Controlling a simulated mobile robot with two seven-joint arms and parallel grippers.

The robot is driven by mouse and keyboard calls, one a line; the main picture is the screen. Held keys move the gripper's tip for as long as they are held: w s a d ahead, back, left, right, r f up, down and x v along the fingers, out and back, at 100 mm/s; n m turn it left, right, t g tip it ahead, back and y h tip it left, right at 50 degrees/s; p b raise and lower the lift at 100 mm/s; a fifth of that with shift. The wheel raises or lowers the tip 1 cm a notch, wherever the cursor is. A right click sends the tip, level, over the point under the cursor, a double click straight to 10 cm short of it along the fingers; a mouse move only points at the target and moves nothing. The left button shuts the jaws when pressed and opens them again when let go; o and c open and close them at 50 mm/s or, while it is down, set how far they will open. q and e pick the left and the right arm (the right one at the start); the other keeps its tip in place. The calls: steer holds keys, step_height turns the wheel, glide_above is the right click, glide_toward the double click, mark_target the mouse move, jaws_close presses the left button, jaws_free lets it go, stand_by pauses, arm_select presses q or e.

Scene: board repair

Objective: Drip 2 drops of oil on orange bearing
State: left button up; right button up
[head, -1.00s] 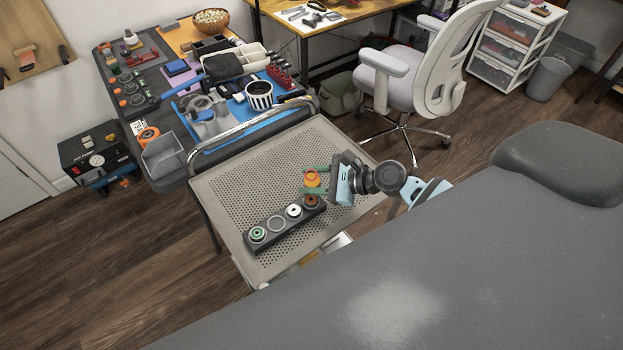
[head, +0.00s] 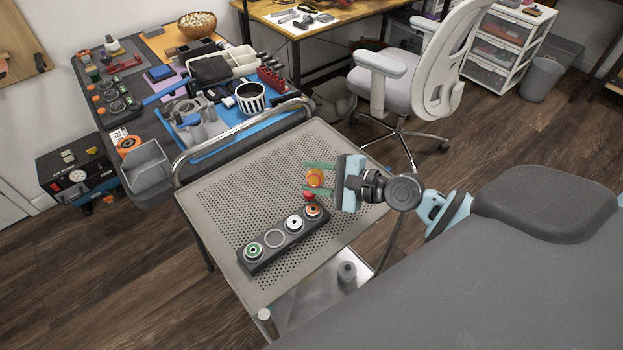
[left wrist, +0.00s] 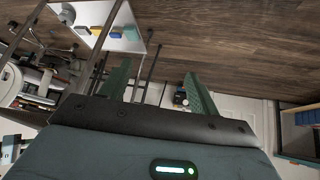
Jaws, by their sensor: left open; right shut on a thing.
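The orange bearing (head: 313,212) sits at the right end of a dark bearing holder (head: 264,258) on the perforated cart top. My right gripper (head: 308,175) is shut on an orange oil bottle (head: 315,178), just behind that end of the holder in the head view. A red part of the bottle (head: 309,197) shows below the lower finger, close to the orange bearing in the picture. The height gap cannot be told. My left gripper (left wrist: 157,70) shows only in the left wrist view, with its green fingers apart and nothing between them.
The holder also carries a green bearing (head: 254,250), a grey ring (head: 274,239) and a white bearing (head: 294,223). The cart top (head: 215,205) is otherwise bare. A cluttered workbench (head: 150,118) stands behind the cart's metal rail. An office chair (head: 440,75) stands behind right.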

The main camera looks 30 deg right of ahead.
mark_target(315, 183)
steer(key=f+n+b, duration=0.1)
steer(key=b, duration=0.2)
steer(key=shift+w+d+f+t, duration=0.1)
steer(key=shift+f+t, duration=0.2)
steer(key=shift+f, duration=0.05)
steer(key=shift+w+d+f+n+t+b, duration=0.15)
steer(key=shift+f+n+t+b, duration=0.35)
steer(key=shift+b, duration=0.75)
steer(key=shift+w+f+n+b, duration=0.1)
steer(key=shift+n+b, duration=0.3)
steer(key=shift+b, duration=0.5)
steer(key=shift+r+n+b, duration=0.3)
steer(key=shift+n+b, duration=0.05)
steer(key=shift+n, duration=0.15)
steer(key=shift+w+d+r+n+t+b, duration=0.15)
steer(key=shift+r+n+t+b, duration=0.45)
steer(key=shift+n+b, duration=0.3)
arm_select(q)
step_height(315, 183, down, 9)
steer(key=shift+s+a+g, duration=0.15)
steer(key=shift+g, duration=0.15)
arm_select(e)
steer(key=shift+r+n, duration=0.4)
arm_select(q)
steer(key=shift+s, duration=0.2)
